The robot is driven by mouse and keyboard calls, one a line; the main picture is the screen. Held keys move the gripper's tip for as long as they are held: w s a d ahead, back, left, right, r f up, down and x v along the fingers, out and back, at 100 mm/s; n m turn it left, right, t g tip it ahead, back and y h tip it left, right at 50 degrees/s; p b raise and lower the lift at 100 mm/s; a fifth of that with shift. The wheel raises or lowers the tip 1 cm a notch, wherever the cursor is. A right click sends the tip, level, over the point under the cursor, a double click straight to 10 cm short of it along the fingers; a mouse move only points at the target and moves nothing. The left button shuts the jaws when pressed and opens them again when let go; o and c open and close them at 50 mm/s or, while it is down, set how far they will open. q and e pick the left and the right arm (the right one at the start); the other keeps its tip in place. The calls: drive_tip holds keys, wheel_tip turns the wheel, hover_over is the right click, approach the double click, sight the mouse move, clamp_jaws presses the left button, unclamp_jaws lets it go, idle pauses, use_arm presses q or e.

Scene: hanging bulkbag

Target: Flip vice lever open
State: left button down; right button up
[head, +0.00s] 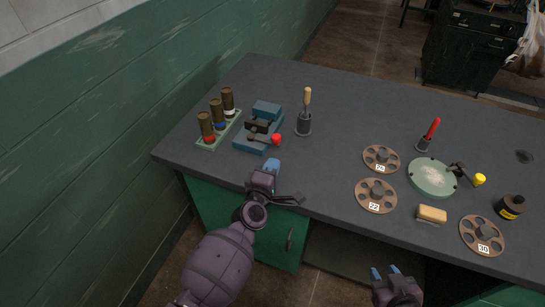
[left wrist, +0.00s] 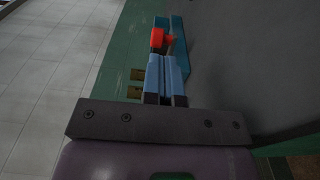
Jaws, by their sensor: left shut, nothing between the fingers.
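The blue vice (head: 267,110) stands near the left end of the dark worktop, with dark jaws. Its lever ends in a red knob (head: 277,139) on the vice's front right side. My left gripper (head: 273,163) is shut and empty at the table's front edge, a little nearer than the red knob. In the left wrist view the blue fingertips (left wrist: 166,60) are together and point at the red knob (left wrist: 158,38), with part of the vice (left wrist: 180,45) beyond. Whether they touch the knob is unclear. My right gripper (head: 385,272) is low in front of the table, its fingertips apart.
A green rack with several brass cartridges (head: 217,115) stands left of the vice. A wooden-handled tool in a holder (head: 305,124) stands close on its right. Numbered discs (head: 376,195), a round green plate (head: 433,178) and a brush block (head: 431,214) lie to the right.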

use_arm(q)
drive_tip(key=d+v, duration=0.1)
drive_tip(key=v, duration=0.5)
drive_tip(key=shift+s, duration=0.5)
drive_tip(key=shift+d, duration=0.1)
drive_tip(key=s+a+f+m+g+y, duration=0.1)
drive_tip(key=s+a+m, duration=0.2)
drive_tip(key=a+m, duration=0.4)
drive_tip(key=s+a+f+m+g+y, duration=0.1)
drive_tip(key=s+a+m+g, duration=0.15)
drive_tip(key=a+m, duration=0.5)
drive_tip(key=s+a+f+g+y, duration=0.1)
drive_tip(key=s+a+f+y, duration=0.1)
drive_tip(key=s+a, duration=0.4)
drive_tip(key=s+a+f+g+y, duration=0.1)
drive_tip(key=s+a+f+y, duration=0.1)
drive_tip(key=s+a+f, duration=0.2)
drive_tip(key=s+a, duration=0.3)
drive_tip(key=s, duration=0.2)
drive_tip(key=shift+a+y, duration=0.3)
drive_tip(key=shift+a, duration=0.05)
